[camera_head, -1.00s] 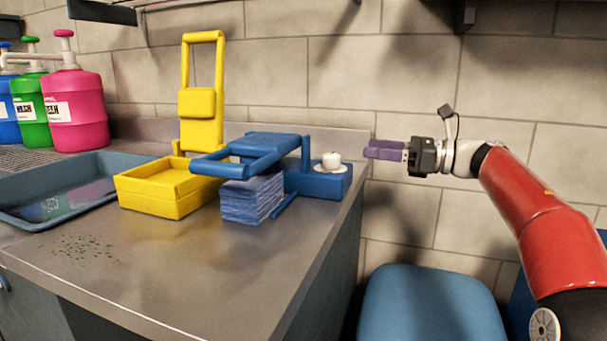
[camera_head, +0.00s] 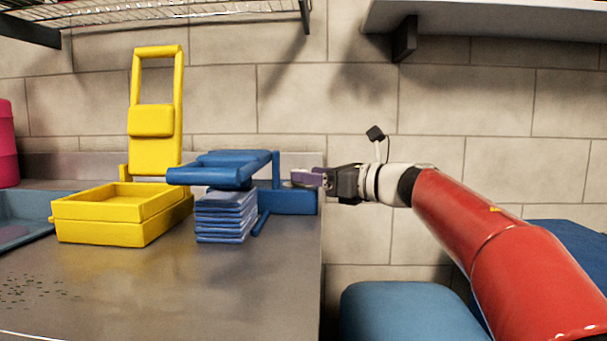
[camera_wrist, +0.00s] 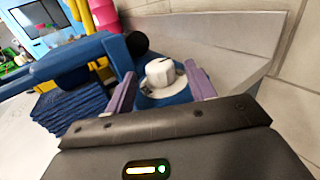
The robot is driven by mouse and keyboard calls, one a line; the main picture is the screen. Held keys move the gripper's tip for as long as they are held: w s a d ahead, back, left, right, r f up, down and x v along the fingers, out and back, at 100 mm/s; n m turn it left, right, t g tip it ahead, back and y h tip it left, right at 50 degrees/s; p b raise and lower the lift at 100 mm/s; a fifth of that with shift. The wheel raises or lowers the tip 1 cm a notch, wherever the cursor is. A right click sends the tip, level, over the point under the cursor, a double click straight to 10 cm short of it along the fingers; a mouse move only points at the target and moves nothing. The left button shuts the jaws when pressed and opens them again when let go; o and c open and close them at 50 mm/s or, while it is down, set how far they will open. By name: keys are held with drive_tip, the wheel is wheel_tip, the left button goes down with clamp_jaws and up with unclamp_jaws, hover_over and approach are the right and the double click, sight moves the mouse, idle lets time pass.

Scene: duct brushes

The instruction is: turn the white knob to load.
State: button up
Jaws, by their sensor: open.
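The white knob (camera_wrist: 161,72) sits on a pale round dial plate on top of the blue device (camera_head: 290,203). In the wrist view the knob is upright, between and just beyond the two purple fingers of my gripper (camera_wrist: 160,90). The fingers are open, one on each side, and I see no clear contact. In the head view my gripper (camera_head: 306,178) is at the right end of the blue device and hides the knob. The marks around the dial are too small to read.
A blue raised arm (camera_head: 222,168) of the device stands left of the knob, above a stack of blue cloths (camera_head: 226,215). A yellow device (camera_head: 120,215) is farther left. The counter's right edge is close to my gripper, and a tiled wall (camera_head: 450,110) stands behind.

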drive_tip(key=shift+x, duration=1.1)
drive_tip(key=shift+c, duration=0.3)
drive_tip(key=c, duration=0.9)
drive_tip(key=shift+w+r+n+g+y+p, duration=0.15)
drive_tip(key=shift+n+g+y+p, duration=0.35)
drive_tip(key=shift+n+g+p, duration=0.25)
drive_tip(key=shift+g, duration=0.45)
drive_tip(key=o, duration=1)
drive_tip(key=shift+c, duration=0.2)
